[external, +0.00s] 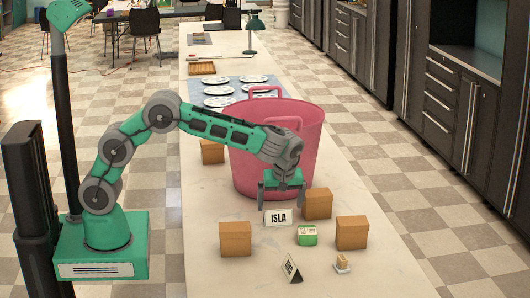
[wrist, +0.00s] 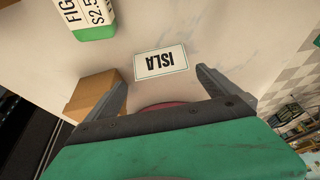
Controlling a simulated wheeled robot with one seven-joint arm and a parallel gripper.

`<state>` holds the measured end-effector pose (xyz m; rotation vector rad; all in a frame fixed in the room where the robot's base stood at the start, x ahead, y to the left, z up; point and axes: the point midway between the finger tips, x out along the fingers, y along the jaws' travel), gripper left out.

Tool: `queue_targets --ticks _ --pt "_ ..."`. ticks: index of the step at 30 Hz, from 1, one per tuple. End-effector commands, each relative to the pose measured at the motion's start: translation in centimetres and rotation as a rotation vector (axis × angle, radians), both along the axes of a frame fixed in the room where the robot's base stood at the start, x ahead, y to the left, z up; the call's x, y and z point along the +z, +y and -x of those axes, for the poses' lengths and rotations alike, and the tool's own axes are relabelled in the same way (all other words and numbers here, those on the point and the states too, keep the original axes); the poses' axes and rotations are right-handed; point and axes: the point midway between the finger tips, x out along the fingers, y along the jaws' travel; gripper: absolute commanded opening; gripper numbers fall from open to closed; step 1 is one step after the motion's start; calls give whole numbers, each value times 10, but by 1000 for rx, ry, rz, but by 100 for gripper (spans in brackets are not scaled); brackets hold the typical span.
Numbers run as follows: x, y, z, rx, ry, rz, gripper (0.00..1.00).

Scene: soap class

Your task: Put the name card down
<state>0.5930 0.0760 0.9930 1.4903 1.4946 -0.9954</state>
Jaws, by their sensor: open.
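The white name card reading ISLA (external: 278,218) stands on the table in front of the pink tub, and it also shows in the wrist view (wrist: 160,63). My gripper (external: 282,204) is open just above the card, with one finger toward each side of it. In the wrist view my gripper's fingers (wrist: 162,82) are spread wider than the card, and neither visibly touches it. A second, dark-edged name card (external: 292,269) stands nearer the camera, turned at an angle. Whether the ISLA card's base rests fully on the table is hard to tell.
The pink tub (external: 258,155) stands close behind my gripper. Brown boxes (external: 235,239) (external: 352,233) (external: 317,204) and a green-and-white box (external: 307,236) surround the card. A small soap item (external: 342,264) sits at the front right. Bare tabletop (external: 215,195) shows at left.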

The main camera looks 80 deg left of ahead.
Motion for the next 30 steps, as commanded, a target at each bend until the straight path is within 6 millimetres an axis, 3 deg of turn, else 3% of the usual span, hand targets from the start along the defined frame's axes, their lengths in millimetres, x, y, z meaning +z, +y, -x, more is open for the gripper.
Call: queue_targets --ticks 6,14,30 --pt "-32 12 4 0 2 1 100" --pt "-37 13 3 -2 0 1 99" --pt "-36 13 3 -2 0 1 55"
